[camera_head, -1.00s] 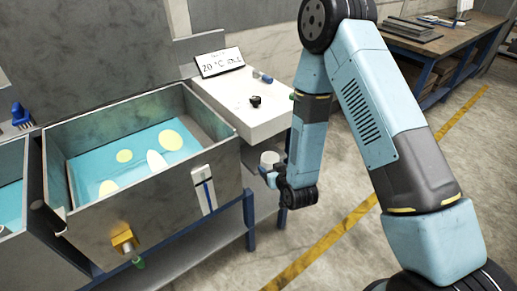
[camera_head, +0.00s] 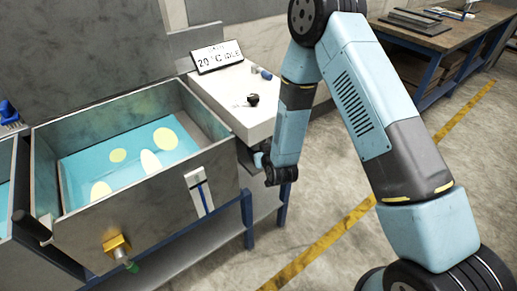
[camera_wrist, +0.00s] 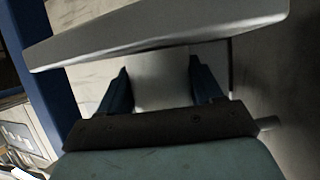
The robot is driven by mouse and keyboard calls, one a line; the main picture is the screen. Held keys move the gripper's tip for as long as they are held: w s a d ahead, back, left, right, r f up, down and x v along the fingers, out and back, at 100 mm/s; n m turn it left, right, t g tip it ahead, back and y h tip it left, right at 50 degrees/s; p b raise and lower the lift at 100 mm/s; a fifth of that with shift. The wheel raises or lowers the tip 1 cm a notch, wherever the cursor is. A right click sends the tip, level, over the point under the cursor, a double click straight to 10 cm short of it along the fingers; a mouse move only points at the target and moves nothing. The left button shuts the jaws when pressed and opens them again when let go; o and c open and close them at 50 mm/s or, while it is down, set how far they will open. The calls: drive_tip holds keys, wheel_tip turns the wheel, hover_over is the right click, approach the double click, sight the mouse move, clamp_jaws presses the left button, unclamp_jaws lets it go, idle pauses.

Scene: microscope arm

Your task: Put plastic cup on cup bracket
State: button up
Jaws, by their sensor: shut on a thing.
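In the wrist view, my gripper (camera_wrist: 160,85) has its two dark blue fingers closed on the sides of the pale plastic cup (camera_wrist: 160,78). The cup's far end is hidden behind a broad light grey slab that crosses the top of the picture. In the head view, my gripper (camera_head: 259,160) is low, beside the right end of the white-topped unit and below its top. The cup is hardly distinguishable there. I cannot make out the cup bracket with certainty in either view.
The white-topped unit (camera_head: 225,100) carries a small black knob (camera_head: 253,99) and a display panel (camera_head: 217,57). To its left is a grey water basin (camera_head: 135,209) with yellow and white ovals. A blue table leg (camera_head: 247,207) stands close below.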

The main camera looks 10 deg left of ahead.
drive_tip(key=shift+s+a, duration=0.2)
drive_tip(key=shift+a, duration=0.15)
drive_tip(key=shift+f, duration=0.1)
drive_tip(key=o, duration=1.1)
drive_tip(key=v, duration=1.2)
drive_tip(key=shift+d, duration=0.1)
